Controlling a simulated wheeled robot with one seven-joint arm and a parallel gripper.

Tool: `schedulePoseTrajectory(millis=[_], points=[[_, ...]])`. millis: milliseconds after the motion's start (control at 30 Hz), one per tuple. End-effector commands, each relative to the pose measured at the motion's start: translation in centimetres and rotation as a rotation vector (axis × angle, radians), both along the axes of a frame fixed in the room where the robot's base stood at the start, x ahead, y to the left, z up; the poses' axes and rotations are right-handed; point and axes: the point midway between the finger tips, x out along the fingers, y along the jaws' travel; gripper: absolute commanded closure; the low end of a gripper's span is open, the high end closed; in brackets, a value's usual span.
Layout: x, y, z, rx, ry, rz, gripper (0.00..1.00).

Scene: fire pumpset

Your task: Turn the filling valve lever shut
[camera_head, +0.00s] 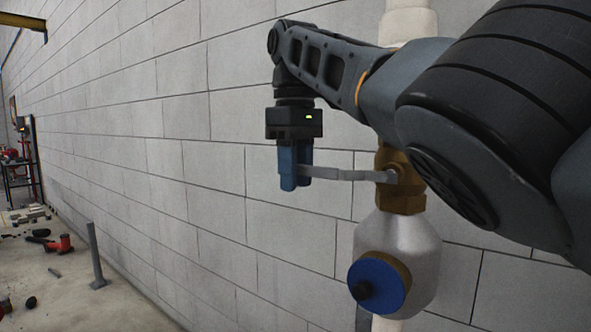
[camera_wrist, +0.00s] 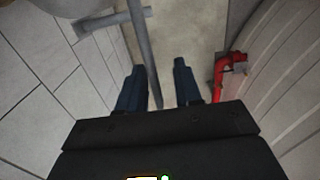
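The filling valve lever (camera_head: 345,175) is a flat grey bar. It reaches left from the brass valve body (camera_head: 401,186) on the white vertical pipe. My gripper (camera_head: 294,180) points down at the lever's free left end, with its blue fingers at the lever's height. In the wrist view my gripper (camera_wrist: 159,85) has its fingers apart. A grey bar (camera_wrist: 145,50), which looks like the lever, runs between them, nearer the left finger. A gap shows between the bar and the right finger. The fingers partly hide the lever's end in the head view.
A white vessel with a blue round cap (camera_head: 376,286) hangs below the valve. The grey block wall (camera_head: 180,130) stands close behind. A grey post (camera_head: 95,257) and a red tool (camera_head: 59,243) are on the floor at left. Free room lies left of my gripper.

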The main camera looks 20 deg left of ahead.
Motion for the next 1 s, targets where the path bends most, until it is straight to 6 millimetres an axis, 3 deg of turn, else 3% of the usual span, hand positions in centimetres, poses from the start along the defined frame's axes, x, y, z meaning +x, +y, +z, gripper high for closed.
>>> schedulePoseTrajectory(millis=[267, 700, 1000], points=[[0.1, -0.1, 0.7, 0.001, -0.005, -0.002, 0.66], [-0.1, 0.0, 6.2, 0.001, -0.004, -0.002, 0.66], [-0.3, 0.0, 7.8, 0.001, -0.003, -0.002, 0.66]])
